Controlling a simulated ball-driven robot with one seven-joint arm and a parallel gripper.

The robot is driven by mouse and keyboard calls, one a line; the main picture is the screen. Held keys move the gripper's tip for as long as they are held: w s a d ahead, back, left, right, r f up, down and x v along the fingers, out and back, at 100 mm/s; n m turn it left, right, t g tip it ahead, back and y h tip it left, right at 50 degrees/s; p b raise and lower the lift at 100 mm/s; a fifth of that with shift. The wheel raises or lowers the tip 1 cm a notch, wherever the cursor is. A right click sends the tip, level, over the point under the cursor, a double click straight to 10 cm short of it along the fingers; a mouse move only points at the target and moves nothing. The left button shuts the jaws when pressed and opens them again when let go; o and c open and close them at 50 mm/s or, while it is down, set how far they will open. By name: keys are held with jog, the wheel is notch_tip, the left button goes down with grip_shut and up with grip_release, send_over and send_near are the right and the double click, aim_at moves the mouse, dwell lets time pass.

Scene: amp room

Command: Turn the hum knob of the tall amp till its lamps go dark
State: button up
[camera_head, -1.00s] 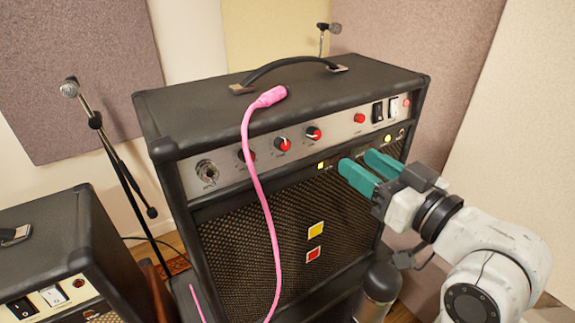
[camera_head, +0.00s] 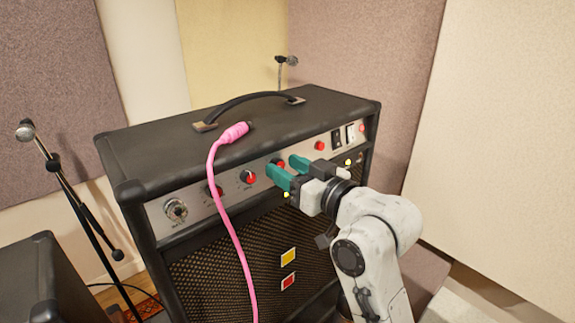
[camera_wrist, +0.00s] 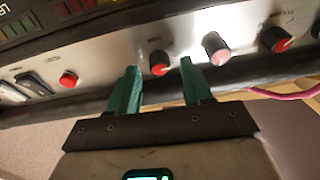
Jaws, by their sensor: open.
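The tall amp (camera_head: 210,135) is black, with a silver control panel carrying a row of dark knobs with red caps. My gripper (camera_head: 287,170) is open at the panel front, fingers teal. In the wrist view the rightmost knob (camera_wrist: 159,62) sits between or just beyond the fingertips; whether they touch it I cannot tell. The second knob (camera_wrist: 215,48) and third knob (camera_wrist: 275,40) are beside it. The knob labels are too blurred to read, so which is hum is unclear. Small yellow lamps glow at the grille's top, a right lamp (camera_head: 348,162) and a left lamp (camera_head: 286,194).
A pink cable (camera_head: 228,215) lies over the amp's top and hangs down its front, left of my gripper. Rocker switches (camera_head: 343,135) and a red button (camera_head: 319,145) are to the right. A microphone stand (camera_head: 75,200) and a smaller amp (camera_head: 30,280) stand left.

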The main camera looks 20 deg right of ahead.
jog(key=shift+w+a, duration=0.1)
jog(key=shift+w, duration=0.15)
grip_shut()
dwell(0.3)
